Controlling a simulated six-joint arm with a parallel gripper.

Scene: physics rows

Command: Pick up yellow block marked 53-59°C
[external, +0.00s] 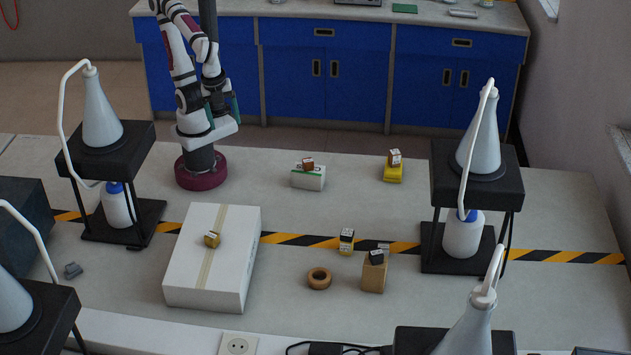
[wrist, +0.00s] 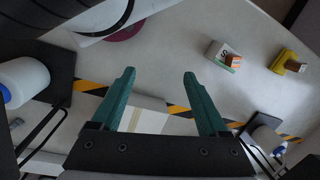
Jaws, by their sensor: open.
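Several small blocks with labels too small to read stand about, so I cannot tell which is marked 53-59°C. One yellowish block (external: 212,240) sits on the large white box (external: 185,275). A black-topped block (external: 376,257) rests on a brown box (external: 373,277). An orange-brown block (external: 308,164) sits on a small white carton (external: 312,179), and another (external: 394,154) on a yellow box (external: 393,174). My gripper (wrist: 159,76) is open and empty, high above the table and apart from all blocks.
Black stands with flasks and white tubes rise at the left (external: 140,137) and right (external: 505,160). A tape roll (external: 319,278) lies beside the brown box. A small grey item (external: 73,270) lies at left. The table is clear around the carton.

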